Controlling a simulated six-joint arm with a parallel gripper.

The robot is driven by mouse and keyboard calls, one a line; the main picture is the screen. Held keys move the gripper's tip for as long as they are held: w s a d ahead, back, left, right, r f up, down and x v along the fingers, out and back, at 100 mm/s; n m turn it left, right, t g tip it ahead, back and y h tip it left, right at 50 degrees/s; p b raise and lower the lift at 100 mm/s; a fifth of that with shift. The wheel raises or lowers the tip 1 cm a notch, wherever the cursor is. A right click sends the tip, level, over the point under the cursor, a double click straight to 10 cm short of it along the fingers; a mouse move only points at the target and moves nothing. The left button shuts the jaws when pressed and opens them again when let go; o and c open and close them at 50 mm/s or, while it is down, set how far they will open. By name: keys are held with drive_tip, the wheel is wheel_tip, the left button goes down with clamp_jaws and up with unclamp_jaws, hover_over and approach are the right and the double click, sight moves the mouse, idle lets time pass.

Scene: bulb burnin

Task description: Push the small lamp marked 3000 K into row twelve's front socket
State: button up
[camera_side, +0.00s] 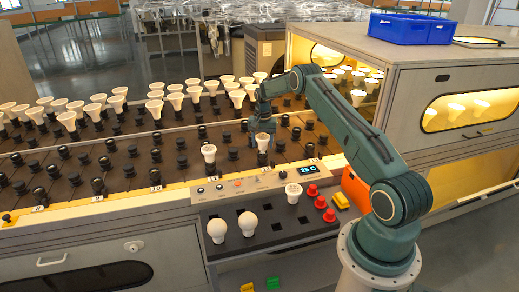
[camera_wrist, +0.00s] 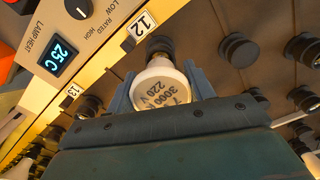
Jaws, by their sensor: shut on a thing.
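The small lamp (camera_wrist: 161,90), a white reflector with a face printed 3000 K and 220 V, sits between the two fingers of my gripper (camera_wrist: 160,88). My gripper is shut on it. In the side view my gripper (camera_side: 262,128) is over the front of row twelve, with the white lamp (camera_side: 263,141) at its lower end. Row twelve's label (camera_wrist: 140,24) shows in the wrist view. A black socket (camera_wrist: 160,45) shows just past the lamp's edge, close to that label.
A white lamp (camera_side: 209,152) stands in the front of the row to the left. The display (camera_side: 310,170) reads 25 C. Several lamps fill the back rows.

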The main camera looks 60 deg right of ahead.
drive_tip(key=shift+f, duration=0.7)
drive_tip(key=o, duration=1.1)
drive_tip(key=shift+c, duration=0.2)
drive_tip(key=shift+r, duration=0.1)
wheel_tip(320, 180, up, 14)
drive_tip(key=shift+f, duration=0.2)
drive_tip(key=shift+a+r, duration=0.1)
